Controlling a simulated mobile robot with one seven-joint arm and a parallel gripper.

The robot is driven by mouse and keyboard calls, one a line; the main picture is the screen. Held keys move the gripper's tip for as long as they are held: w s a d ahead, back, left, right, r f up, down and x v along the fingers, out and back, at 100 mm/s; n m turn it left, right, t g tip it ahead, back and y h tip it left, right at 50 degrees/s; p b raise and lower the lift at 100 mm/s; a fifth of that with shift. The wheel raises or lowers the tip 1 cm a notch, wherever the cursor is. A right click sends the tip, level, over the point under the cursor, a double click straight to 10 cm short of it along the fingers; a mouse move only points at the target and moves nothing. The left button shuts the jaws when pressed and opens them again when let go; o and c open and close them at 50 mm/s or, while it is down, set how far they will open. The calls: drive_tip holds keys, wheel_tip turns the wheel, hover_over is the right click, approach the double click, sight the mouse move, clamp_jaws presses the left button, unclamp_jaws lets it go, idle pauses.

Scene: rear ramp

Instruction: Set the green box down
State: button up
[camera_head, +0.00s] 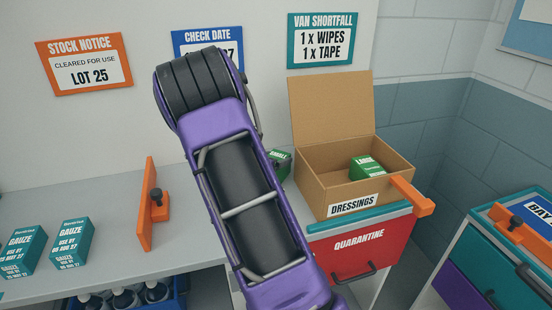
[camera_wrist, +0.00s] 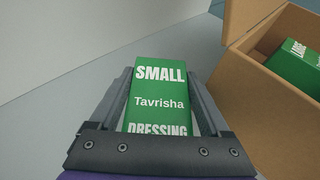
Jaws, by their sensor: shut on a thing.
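A green box (camera_wrist: 160,92) labelled "SMALL Tavrisha DRESSING" is between the fingers of my gripper (camera_wrist: 158,95) in the wrist view. The gripper is shut on it. In the head view my purple arm hides the gripper and most of this box; a green part (camera_head: 280,163) shows just right of the arm, over the grey counter (camera_head: 105,192). In the wrist view the counter (camera_wrist: 60,75) lies behind the box. I cannot tell whether the box touches the counter.
An open cardboard box (camera_head: 325,190) marked "DRESSINGS" stands right of my gripper, with a green "LARGE" box (camera_head: 366,168) inside. A red "QUARANTINE" bin (camera_head: 358,247) is below it.

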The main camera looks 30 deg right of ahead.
drive_tip(key=shift+r, duration=0.1)
drive_tip(key=o, duration=1.4)
